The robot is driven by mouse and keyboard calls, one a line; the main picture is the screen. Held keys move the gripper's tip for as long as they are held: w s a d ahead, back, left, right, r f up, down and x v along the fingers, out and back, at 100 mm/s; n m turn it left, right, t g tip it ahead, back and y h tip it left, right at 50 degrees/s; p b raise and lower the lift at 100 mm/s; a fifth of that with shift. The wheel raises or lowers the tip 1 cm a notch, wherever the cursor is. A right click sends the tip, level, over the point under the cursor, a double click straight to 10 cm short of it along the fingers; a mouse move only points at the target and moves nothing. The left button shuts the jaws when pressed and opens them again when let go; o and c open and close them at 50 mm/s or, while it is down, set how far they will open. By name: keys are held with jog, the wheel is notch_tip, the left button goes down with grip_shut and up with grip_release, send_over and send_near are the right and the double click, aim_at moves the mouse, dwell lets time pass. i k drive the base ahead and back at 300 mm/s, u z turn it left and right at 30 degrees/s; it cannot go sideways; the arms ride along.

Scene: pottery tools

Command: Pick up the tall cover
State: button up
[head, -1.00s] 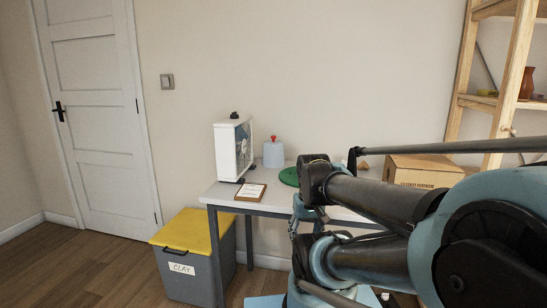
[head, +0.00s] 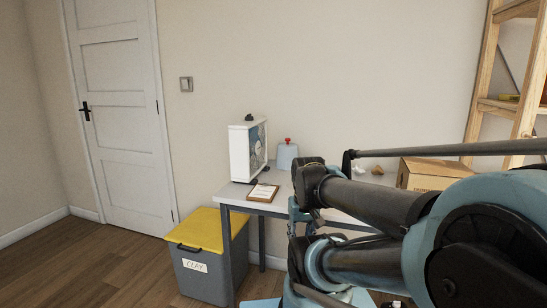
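The tall cover (head: 287,156) is a pale blue-grey, round-sided piece with a red knob on top. It stands upright at the back of the grey table (head: 232,194), just right of a white box-like device. My arm's dark joint hides part of the table to its right. My gripper (head: 295,224) seems to hang at the arm's end in front of the table, small and dark, apart from the cover. Its fingers are too unclear to judge.
The white device (head: 240,153) stands close left of the cover, with a clipboard (head: 262,193) in front. A cardboard box (head: 430,170) sits at the table's right. A grey clay bin with a yellow lid (head: 196,232) stands left of the table. A wooden shelf (head: 478,95) stands far right.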

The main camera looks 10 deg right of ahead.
aim_at(286, 152)
jog(key=u, duration=2.6)
jog(key=k, duration=1.05)
jog(key=z, duration=1.35)
jog(key=i, duration=1.05)
